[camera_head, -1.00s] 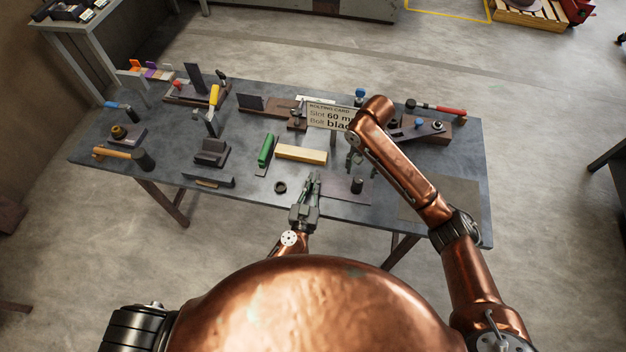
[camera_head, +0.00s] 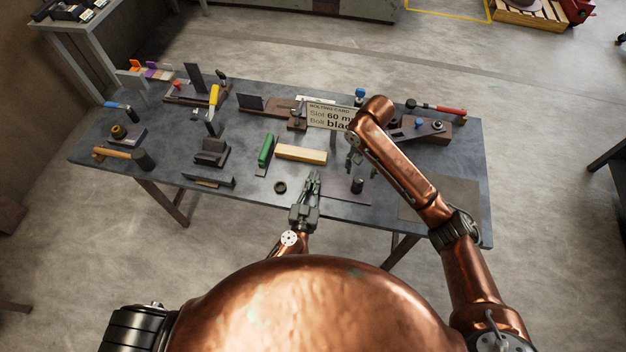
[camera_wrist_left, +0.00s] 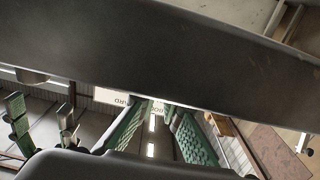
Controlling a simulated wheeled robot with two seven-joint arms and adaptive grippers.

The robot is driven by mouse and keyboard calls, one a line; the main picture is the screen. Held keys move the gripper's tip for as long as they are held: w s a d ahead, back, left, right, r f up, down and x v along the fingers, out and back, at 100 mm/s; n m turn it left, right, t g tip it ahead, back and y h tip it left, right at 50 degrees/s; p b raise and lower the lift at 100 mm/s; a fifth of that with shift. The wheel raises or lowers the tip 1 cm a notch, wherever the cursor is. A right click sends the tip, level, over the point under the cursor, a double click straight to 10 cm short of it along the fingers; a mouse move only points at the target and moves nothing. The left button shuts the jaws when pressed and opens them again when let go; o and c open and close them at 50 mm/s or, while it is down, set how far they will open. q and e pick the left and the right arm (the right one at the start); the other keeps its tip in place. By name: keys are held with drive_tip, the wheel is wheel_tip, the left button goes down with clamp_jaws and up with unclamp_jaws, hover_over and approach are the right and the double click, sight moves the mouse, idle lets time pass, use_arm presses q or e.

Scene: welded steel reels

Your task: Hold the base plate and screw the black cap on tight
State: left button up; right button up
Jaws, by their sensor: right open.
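A short dark cylinder (camera_head: 357,186), which looks like the black cap, stands upright on a flat brown plate (camera_head: 345,198) near the table's front edge. This plate looks like the base plate. My left gripper (camera_head: 314,180) is at the plate's left end, its fingers close together; I cannot tell whether they grip its edge. The left wrist view shows its green-padded fingers (camera_wrist_left: 160,122) below a broad dark surface, with a narrow gap between the tips. My right gripper (camera_head: 359,162) points down, open and empty, above and behind the cylinder, partly hidden by my right arm.
A dark ring (camera_head: 280,187) lies left of my left gripper. Behind are a yellow bar (camera_head: 301,153), a green block (camera_head: 266,150) and a bolting card (camera_head: 328,116), partly covered by my arm. A hammer (camera_head: 125,154) lies far left. The right front mat (camera_head: 440,198) is clear.

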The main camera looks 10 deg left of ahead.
use_arm(q)
clamp_jaws()
drive_tip(key=o, duration=0.6)
unclamp_jaws()
drive_tip(key=shift+o, duration=0.6)
drive_tip(key=shift+o, duration=1.4)
drive_tip(key=o, duration=0.4)
drive_tip(key=o, duration=0.4)
